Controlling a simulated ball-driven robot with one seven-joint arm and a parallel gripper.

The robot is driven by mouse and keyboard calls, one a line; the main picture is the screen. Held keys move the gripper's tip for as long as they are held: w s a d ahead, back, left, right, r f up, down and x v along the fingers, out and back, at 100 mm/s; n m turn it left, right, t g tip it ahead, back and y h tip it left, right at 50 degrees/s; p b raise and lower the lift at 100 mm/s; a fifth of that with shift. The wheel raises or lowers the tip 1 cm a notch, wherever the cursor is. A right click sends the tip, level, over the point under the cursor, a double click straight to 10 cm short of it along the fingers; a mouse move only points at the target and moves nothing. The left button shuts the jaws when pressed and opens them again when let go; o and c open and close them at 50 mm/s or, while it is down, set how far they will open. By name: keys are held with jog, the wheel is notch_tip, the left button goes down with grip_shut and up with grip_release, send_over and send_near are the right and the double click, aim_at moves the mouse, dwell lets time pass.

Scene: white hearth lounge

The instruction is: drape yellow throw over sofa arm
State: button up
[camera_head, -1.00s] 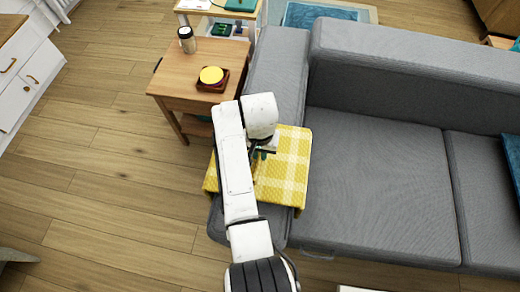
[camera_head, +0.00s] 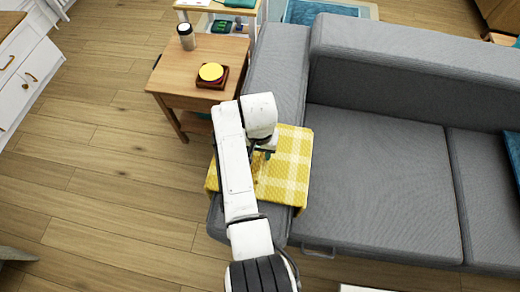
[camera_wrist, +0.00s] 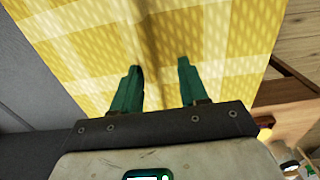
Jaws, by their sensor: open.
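The yellow and white checked throw (camera_head: 285,166) lies across the left arm of the grey sofa (camera_head: 275,75). Its left edge hangs over the outer side and its right edge reaches the seat side. My gripper (camera_head: 264,152) is above the throw, partly hidden by my white arm. In the wrist view the two green fingers of my gripper (camera_wrist: 157,82) are apart, with the throw (camera_wrist: 215,35) beyond them and a fold running between them. Nothing is held between the fingers. Part of the throw is hidden under my arm in the head view.
A wooden side table (camera_head: 190,85) stands left of the sofa arm, with a jar (camera_head: 186,37) and a yellow-topped item on a dark red tray (camera_head: 221,82). The grey seat cushion (camera_head: 378,175) is bare. The wooden floor (camera_head: 95,190) to the left is clear.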

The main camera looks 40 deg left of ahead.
jog(key=shift+d, duration=0.1)
notch_tip(320, 180, up, 19)
jog(key=p, duration=0.9)
jog(key=shift+f, duration=0.15)
dwell(0.5)
jog(key=shift+w, duration=0.1)
jog(key=w+d+f+m, duration=0.1)
jog(key=d+f, duration=0.2)
jog(key=d, duration=0.7)
jog(key=d+f+m, duration=0.1)
jog(key=d+f, duration=0.1)
jog(key=d, duration=0.8)
jog(key=w+d+f+m, duration=0.1)
jog(key=d+f+m, duration=0.15)
jog(key=d, duration=0.85)
jog(key=s+d+r+m+t, duration=0.1)
jog(key=s+d+r+m, duration=0.1)
jog(key=s+d, duration=1.7)
jog(key=shift+s+d+r, duration=0.2)
jog(key=shift+s+d, duration=0.1)
jog(key=shift+d, duration=0.2)
